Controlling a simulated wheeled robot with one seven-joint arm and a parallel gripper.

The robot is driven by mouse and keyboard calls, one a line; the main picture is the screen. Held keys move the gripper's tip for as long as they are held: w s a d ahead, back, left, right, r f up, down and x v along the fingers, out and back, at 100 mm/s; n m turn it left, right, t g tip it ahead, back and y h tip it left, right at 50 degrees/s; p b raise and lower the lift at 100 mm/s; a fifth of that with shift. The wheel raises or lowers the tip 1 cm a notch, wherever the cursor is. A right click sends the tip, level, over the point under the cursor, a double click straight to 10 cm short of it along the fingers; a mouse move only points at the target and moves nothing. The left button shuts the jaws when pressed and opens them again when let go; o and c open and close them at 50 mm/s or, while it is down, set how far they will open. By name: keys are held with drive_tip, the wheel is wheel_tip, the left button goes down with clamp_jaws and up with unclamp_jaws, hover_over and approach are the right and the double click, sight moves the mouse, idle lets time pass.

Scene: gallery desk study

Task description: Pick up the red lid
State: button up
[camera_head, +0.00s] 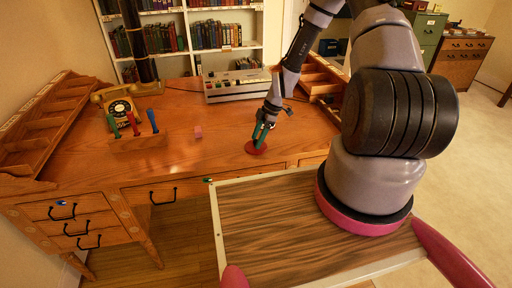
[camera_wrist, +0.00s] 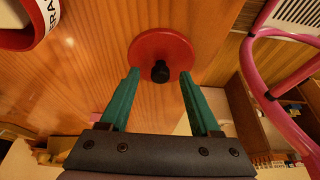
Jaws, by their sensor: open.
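The red lid (camera_wrist: 147,52) is a round disc with a black knob (camera_wrist: 160,72), lying on the wooden desk. In the wrist view it sits just beyond my gripper (camera_wrist: 160,82), whose two green fingers are apart, with the knob between the tips in the picture. I cannot tell whether the fingers touch the lid. In the head view my gripper (camera_head: 261,140) points down over the lid (camera_head: 256,148), near the desk's front edge, and partly covers it.
On the desk (camera_head: 185,165) are a pink block (camera_head: 198,132), an old telephone (camera_head: 120,104), a rack of coloured tools (camera_head: 137,141) and a grey control panel (camera_head: 234,86). Wooden trays (camera_head: 45,130) line the left side.

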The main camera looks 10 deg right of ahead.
clamp_jaws()
drive_tip(key=shift+r, duration=0.1)
